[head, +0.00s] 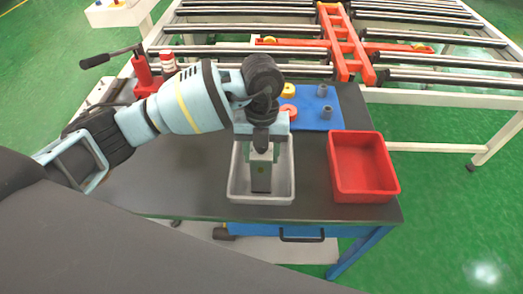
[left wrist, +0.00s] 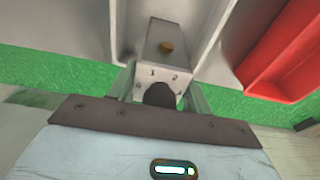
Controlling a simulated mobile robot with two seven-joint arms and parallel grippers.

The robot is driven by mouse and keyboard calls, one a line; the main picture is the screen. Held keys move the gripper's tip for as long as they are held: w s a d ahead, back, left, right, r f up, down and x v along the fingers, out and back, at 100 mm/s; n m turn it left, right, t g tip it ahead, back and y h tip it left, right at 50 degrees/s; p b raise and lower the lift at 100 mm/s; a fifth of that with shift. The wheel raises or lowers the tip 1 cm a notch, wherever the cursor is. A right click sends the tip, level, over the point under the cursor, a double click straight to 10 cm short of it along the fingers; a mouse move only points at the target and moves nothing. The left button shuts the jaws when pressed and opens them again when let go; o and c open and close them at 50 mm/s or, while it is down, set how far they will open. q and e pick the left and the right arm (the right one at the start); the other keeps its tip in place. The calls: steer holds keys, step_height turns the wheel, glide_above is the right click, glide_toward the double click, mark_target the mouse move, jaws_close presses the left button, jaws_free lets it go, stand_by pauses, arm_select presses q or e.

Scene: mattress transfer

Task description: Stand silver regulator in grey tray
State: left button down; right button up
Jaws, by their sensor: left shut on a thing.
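The silver regulator (head: 261,179) is a grey, box-shaped block. In the head view it is upright in the grey tray (head: 233,192), below my left gripper (head: 263,155). My left gripper (left wrist: 158,88) is shut on the regulator, with a finger on each side. The grey tray's pale wall (left wrist: 115,30) also shows in the left wrist view. I cannot tell whether the regulator's base touches the tray floor. My right gripper is not in view.
A red bin (head: 362,165) stands right of the grey tray. A blue mat (head: 315,110) behind holds yellow and red rings and grey cylinders. A red jack-like tool (head: 143,72) stands at the back left. A roller conveyor (head: 430,50) lies beyond the dark table (head: 180,170).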

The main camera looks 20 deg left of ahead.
arm_select(q)
steer(key=c, duration=0.6)
jaws_free()
steer(key=shift+c, duration=0.2)
steer(key=r, duration=0.3)
steer(key=w+r, duration=0.1)
steer(key=r, duration=0.7)
steer(key=shift+w+a+r, duration=0.1)
steer(key=shift+w+a, duration=0.05)
steer(key=shift+r, duration=0.45)
